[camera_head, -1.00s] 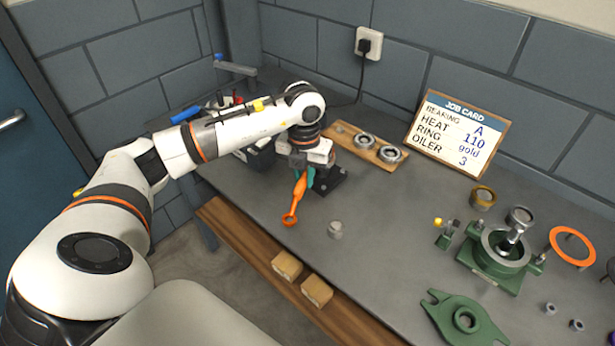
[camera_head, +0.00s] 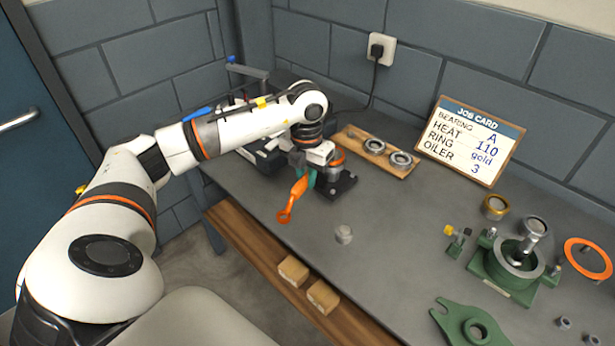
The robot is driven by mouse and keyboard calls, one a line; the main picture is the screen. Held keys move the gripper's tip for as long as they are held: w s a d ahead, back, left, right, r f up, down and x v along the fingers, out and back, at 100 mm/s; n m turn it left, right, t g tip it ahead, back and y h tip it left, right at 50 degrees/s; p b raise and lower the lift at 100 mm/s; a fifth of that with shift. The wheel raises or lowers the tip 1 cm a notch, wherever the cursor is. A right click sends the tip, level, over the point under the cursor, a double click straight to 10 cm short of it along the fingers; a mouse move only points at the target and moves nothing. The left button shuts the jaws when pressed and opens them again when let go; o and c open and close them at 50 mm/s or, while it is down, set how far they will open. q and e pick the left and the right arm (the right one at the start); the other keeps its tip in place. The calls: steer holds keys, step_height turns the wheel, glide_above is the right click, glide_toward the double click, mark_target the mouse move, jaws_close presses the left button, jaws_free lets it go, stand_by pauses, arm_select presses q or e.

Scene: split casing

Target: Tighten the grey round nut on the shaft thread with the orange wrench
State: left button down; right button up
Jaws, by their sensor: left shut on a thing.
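My left gripper (camera_head: 308,168) is shut on the orange wrench (camera_head: 298,190) near the back left of the bench. The wrench hangs down toward the front left, its ring end (camera_head: 284,215) low and empty. A small grey round piece (camera_head: 344,235) stands on the bench to the right of the ring end; I cannot tell whether it is the nut. The green casing half (camera_head: 492,271) stands at the right with the grey shaft (camera_head: 533,229) tilted up from its bore. I cannot make out a nut on the shaft thread. My right gripper is out of view.
A dark device with an orange top (camera_head: 337,160) stands close behind my left gripper. A wooden board (camera_head: 352,140) holds two bearings. The other green casing half (camera_head: 462,322) lies in front. An orange ring (camera_head: 587,258) is at the right.

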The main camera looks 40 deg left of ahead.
arm_select(q)
steer(key=shift+d, duration=0.1)
steer(key=shift+r, duration=0.1)
stand_by(0.4)
steer(key=shift+d, duration=0.2)
stand_by(0.7)
steer(key=shift+r+p, duration=0.5)
steer(key=shift+r, duration=0.35)
